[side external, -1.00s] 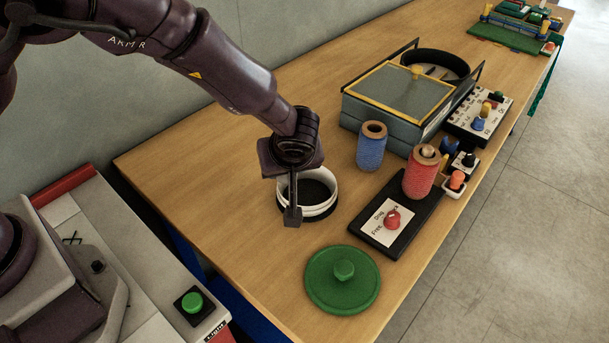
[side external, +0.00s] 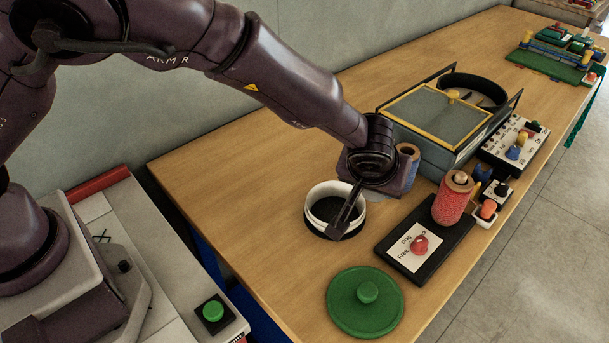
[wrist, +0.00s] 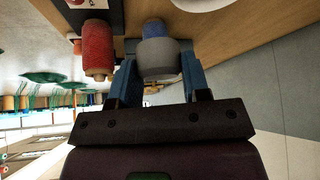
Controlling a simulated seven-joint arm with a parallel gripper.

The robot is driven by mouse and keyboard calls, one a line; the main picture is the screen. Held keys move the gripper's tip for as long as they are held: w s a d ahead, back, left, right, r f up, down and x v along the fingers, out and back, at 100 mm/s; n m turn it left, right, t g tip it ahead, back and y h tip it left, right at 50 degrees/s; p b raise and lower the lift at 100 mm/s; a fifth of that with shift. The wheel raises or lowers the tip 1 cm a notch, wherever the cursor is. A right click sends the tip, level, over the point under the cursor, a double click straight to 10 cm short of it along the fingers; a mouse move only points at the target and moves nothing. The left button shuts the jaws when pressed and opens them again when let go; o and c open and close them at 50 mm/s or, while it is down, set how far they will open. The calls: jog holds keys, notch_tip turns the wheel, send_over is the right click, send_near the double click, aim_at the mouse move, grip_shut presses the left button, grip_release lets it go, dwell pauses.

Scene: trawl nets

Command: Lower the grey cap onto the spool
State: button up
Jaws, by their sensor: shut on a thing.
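In the wrist view my gripper (wrist: 164,68) is shut on the grey cap (wrist: 168,60), a round grey piece between the two fingers. The cap cannot be made out in the side external view. A blue spool (wrist: 154,29) shows just beyond the cap in the wrist view; whether they touch I cannot tell. In the side external view this blue spool (side external: 408,153) is mostly hidden behind my gripper. A red spool (side external: 453,200) stands upright on a black base.
The black base (side external: 391,271) carries a label and red knob. A white ring (side external: 318,214) lies near the table's middle, with a green lid (side external: 350,312) in front. A grey-blue box (side external: 431,148) with a yellow-framed top stands behind. Bare table lies at left.

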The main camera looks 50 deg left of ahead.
jog(key=w+d+m+h, duration=0.3)
jog(key=w+d+m, duration=0.35)
jog(key=w, duration=0.25)
notch_tip(320, 180, up, 4)
jog(key=m+h, duration=0.3)
jog(key=m, duration=0.2)
send_over(460, 174)
jog(key=shift+f+g, duration=0.1)
jog(key=shift+g, duration=0.3)
jog(key=shift+f, duration=1.35)
jog(key=shift+f, duration=0.2)
jog(key=shift+f, duration=0.45)
jog(key=o, duration=1)
